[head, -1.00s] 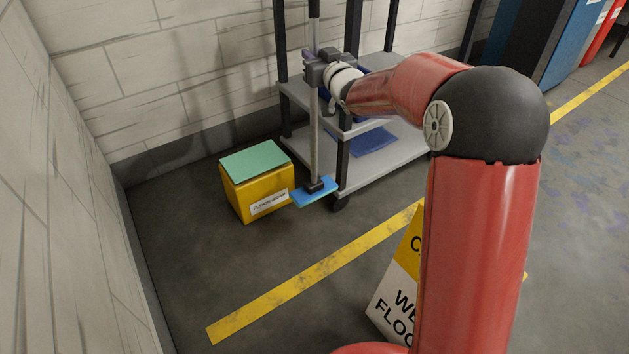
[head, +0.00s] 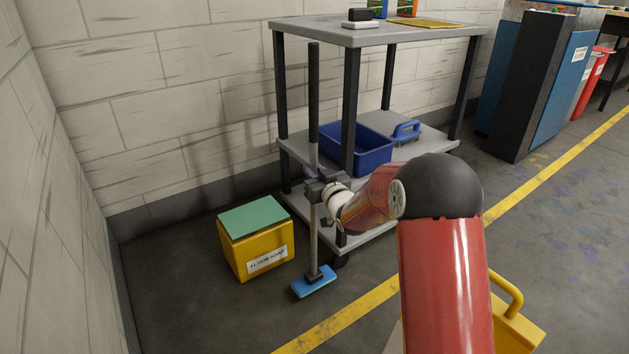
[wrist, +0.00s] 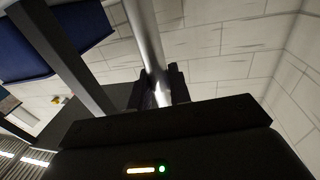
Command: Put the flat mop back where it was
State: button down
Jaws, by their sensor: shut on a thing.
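The flat mop (head: 313,285) has a blue head and a long upright pole, grey below and dark above. In the head view its head is at or just above the floor, between the yellow box and the cart; I cannot tell whether it touches. My gripper (head: 315,188) is shut on the pole at about mid-height. In the wrist view the pole (wrist: 147,40) runs down between the two dark fingers (wrist: 160,88). The yellow box (head: 258,258), labelled as floor-something and topped with a green pad (head: 253,216), stands just left of the mop head.
The grey cart (head: 300,32) stands right behind the mop, with a blue bin (head: 360,158) and a blue-handled tool (head: 406,132) on its middle shelf. Walls close off the left and back. Floor at front left is clear.

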jog(key=shift+f, duration=1.15)
jog(key=c, duration=1.3)
grip_release()
jog(key=shift+f, duration=0.15)
